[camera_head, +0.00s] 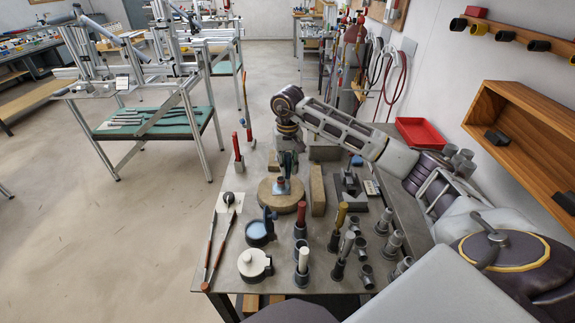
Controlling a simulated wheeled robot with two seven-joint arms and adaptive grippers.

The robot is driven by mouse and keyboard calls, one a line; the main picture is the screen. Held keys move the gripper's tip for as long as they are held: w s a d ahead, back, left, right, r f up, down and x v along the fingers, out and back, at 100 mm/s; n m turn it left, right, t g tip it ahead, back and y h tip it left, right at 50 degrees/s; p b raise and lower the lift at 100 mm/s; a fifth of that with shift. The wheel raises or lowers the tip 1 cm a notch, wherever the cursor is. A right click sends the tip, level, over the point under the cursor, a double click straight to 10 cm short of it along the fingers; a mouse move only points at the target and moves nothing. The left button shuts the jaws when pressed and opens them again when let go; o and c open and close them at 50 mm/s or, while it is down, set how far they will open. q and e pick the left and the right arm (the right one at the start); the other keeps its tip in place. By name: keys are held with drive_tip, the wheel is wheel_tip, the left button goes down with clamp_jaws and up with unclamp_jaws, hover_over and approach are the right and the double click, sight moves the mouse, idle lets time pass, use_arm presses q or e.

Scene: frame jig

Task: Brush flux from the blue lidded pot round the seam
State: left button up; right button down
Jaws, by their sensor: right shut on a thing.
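My right gripper (287,158) reaches in from the right and points down over a round tan block (277,204). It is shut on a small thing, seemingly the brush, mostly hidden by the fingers. A small blue and copper-coloured piece (283,186) stands on the block just below the fingertips; its seam is too small to make out. I cannot tell whether the held thing touches it. The blue pot (257,240) stands in front of the block, its dark lid tipped up and light blue showing inside. My left gripper is out of view.
Several upright tools in dark holders and grey pipe fittings (366,277) crowd the bench's right. A tan brick (317,190) stands beside the round block.

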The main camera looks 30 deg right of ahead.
drive_tip(key=shift+s+f, duration=0.1)
drive_tip(key=shift+s, duration=0.05)
drive_tip(key=shift+s+a, duration=0.2)
drive_tip(key=shift+s, duration=0.1)
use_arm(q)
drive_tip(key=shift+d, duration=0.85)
use_arm(e)
drive_tip(key=shift+s+a, duration=0.3)
drive_tip(key=shift+s, duration=0.3)
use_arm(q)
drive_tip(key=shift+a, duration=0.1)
